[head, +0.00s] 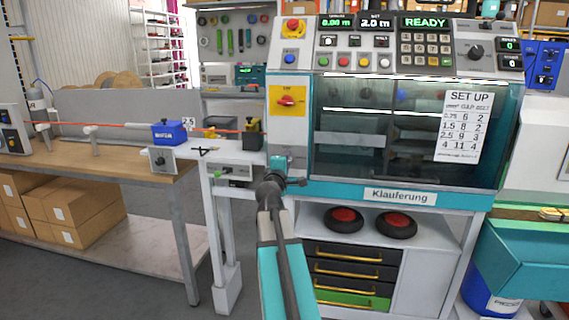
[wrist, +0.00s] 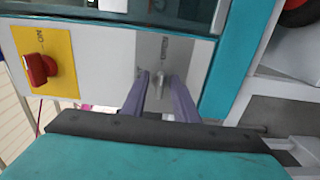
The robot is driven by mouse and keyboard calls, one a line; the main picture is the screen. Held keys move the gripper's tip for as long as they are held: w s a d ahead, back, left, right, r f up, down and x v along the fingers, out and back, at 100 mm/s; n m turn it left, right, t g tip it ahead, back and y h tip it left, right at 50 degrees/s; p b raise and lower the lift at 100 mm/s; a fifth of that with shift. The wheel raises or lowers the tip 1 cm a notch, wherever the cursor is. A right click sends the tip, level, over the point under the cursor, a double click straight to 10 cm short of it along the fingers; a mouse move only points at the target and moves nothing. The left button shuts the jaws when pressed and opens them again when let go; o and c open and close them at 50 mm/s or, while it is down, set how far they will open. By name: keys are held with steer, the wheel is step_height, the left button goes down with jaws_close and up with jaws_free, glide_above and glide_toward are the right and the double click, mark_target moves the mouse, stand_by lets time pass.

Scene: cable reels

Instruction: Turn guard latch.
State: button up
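The guard latch (wrist: 160,80) is a small grey lever on a pale plate, below the corner of the machine's window frame in the wrist view. My gripper (wrist: 160,88) points at it with its two grey-purple fingers apart, one on each side of the lever. I cannot tell whether either finger touches it. In the head view my gripper (head: 282,164) is at the machine's front left, below the yellow switch plate, and the latch is hidden behind my arm. The machine's guard window (head: 385,135) appears closed.
A red rotary switch (wrist: 38,69) on a yellow plate is left of the latch in the wrist view. A set-up sheet (head: 464,126) hangs on the window. A workbench (head: 130,165) with a blue device (head: 169,132) stands left. Drawers (head: 350,275) are below the machine.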

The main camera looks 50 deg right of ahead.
steer(key=shift+w+f, duration=0.1)
steer(key=shift+a, duration=0.15)
steer(key=b+v, duration=0.2)
steer(key=v, duration=0.6)
stand_by(0.5)
steer(key=b+v, duration=0.2)
steer(key=b, duration=0.6)
steer(key=shift+s+a+f, duration=0.15)
steer(key=shift+s+a, duration=0.1)
steer(key=b+v, duration=0.2)
steer(key=b, duration=0.1)
steer(key=shift+s+a, duration=0.2)
steer(key=shift+a, duration=0.2)
stand_by(0.6)
